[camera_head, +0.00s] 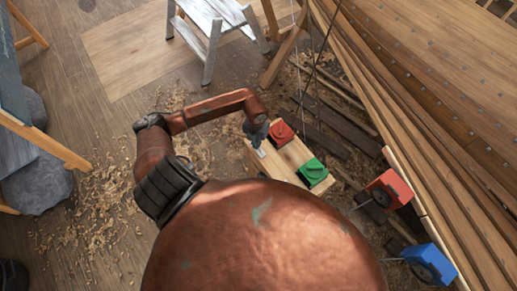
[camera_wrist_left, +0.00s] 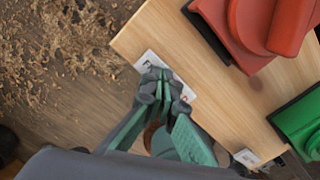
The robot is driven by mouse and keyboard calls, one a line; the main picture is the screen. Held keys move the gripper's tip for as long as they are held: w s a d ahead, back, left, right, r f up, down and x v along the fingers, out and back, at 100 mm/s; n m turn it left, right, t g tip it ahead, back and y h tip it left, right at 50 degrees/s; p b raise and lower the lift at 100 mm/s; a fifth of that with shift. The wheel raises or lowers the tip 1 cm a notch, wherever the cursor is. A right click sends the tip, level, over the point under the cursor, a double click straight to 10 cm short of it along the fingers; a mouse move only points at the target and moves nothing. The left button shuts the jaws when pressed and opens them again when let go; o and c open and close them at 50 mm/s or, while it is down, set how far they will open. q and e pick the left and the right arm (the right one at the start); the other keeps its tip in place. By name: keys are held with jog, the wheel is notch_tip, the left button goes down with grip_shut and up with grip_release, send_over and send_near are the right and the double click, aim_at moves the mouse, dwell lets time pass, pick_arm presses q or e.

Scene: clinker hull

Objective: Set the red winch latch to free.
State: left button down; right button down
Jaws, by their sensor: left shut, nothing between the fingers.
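The red latch (camera_head: 281,133) is a red block with a raised rounded handle, on a light wooden board (camera_head: 291,155). It also shows at the top right of the left wrist view (camera_wrist_left: 240,42), cut off by the edge. My left gripper (camera_head: 257,137) is shut and empty, beside the red latch on its left. In the left wrist view my left gripper (camera_wrist_left: 164,88) has its fingertips together over a white label plate (camera_wrist_left: 150,60), hiding much of it. I cannot tell whether the fingers touch the plate. The latch's setting cannot be read. My right gripper is not in view.
A green latch (camera_head: 312,173) sits on the same board, nearer me. A red winch (camera_head: 390,188) and a blue winch (camera_head: 430,263) stand at the right by the plank hull (camera_head: 440,90). A step stool (camera_head: 212,30) stands at the back. Shavings cover the floor.

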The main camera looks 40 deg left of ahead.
pick_arm(q)
jog(key=shift+f, duration=0.15)
jog(key=shift+r+p, duration=2.35)
jog(key=shift+r, duration=1.2)
jog(key=shift+d, duration=0.15)
